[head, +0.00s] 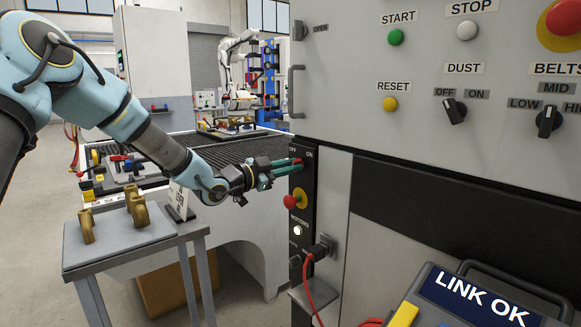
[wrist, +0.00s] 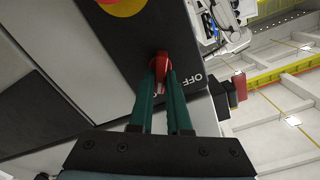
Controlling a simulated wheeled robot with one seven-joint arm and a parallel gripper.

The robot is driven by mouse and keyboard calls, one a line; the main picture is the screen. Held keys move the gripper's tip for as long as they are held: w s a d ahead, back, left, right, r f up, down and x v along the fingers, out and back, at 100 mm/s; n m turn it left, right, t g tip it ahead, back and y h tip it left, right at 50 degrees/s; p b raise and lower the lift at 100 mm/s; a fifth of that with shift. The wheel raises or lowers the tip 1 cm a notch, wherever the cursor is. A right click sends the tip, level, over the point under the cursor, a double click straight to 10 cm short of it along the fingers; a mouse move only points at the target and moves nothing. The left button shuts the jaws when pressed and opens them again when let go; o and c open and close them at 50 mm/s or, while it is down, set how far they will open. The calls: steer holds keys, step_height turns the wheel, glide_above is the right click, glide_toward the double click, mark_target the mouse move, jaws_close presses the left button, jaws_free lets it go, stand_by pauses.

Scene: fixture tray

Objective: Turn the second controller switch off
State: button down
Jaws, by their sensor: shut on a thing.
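A narrow black control panel (head: 301,216) carries a red rotary switch (head: 298,161) at its top, with OFF marked on the left and ON on the right. In the wrist view the red switch (wrist: 160,66) sits between my green fingertips. My gripper (head: 291,165) is shut on this switch; its fingers reach it from the left. In the wrist view my gripper (wrist: 161,78) hides part of the panel lettering, and OFF shows beside the right finger. I cannot tell exactly which label the switch points at.
A red stop button (head: 291,202) on a yellow base sits just below, above a lit white MOTORS lamp (head: 297,231). A black plug with a red cable (head: 310,278) is lower. The DUST switch (head: 455,111) is on the grey cabinet. A small table (head: 118,258) holds brass parts.

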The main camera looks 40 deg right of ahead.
steer(key=n+p, duration=0.1)
steer(key=n, duration=0.2)
steer(key=n+p, duration=0.1)
steer(key=n, duration=0.2)
steer(key=shift+w+r+n, duration=0.1)
steer(key=shift+w+n, duration=0.1)
steer(key=shift+n, duration=0.2)
steer(key=n+p, duration=0.2)
steer(key=n, duration=0.2)
steer(key=shift+w+n, duration=0.15)
steer(key=shift+n, duration=0.25)
steer(key=shift+n+p, duration=0.3)
steer(key=c, duration=0.9)
jaws_free()
steer(key=shift+o, duration=0.2)
steer(key=shift+a, duration=0.1)
steer(key=a+b, duration=0.2)
steer(key=a, duration=0.8)
steer(key=shift+w+a+b, duration=0.3)
steer(key=shift+b, duration=0.1)
